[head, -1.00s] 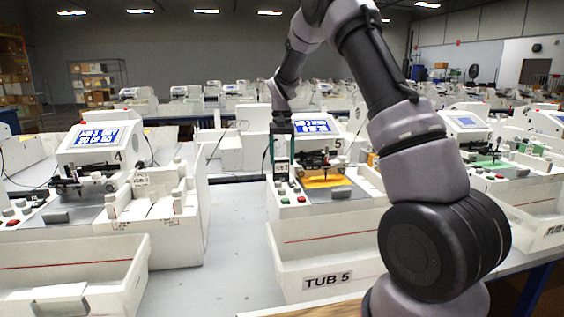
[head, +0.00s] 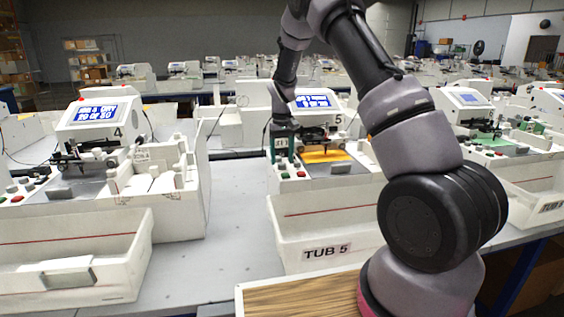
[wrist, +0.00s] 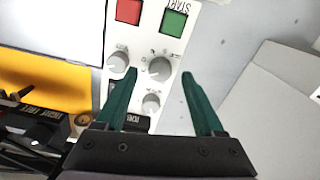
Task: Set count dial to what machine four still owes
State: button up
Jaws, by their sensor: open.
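Machine 4 (head: 98,125) stands at left in the head view, its blue screen (head: 95,112) lit. The lower line seems to read "29 OF 30", but the text is blurred. My gripper (head: 282,162) is over the left side of machine 5 (head: 318,112). In the wrist view my open gripper (wrist: 158,76) has its green fingers on either side of a grey dial (wrist: 159,69), with gaps. A second dial (wrist: 118,63) is left of it and a third (wrist: 151,103) lies nearer the palm. Their labels are too small to read, so I cannot tell which is the count dial.
A red button (wrist: 128,11) and a green START button (wrist: 173,23) are beyond the dials. A yellow sheet (head: 324,156) lies on machine 5's bed. Tub 5 (head: 325,232) stands in front. Bare tabletop (head: 222,215) separates the machines.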

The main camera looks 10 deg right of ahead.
aim_at(282, 164)
jog(key=shift+f, duration=0.95)
jog(key=shift+c, duration=0.3)
grip_shut()
jog(key=shift+m, duration=0.5)
jog(key=shift+o, duration=0.3)
grip_release()
jog(key=shift+r, duration=0.1)
notch_tip(282, 164, up, 11)
jog(key=shift+f, duration=0.2)
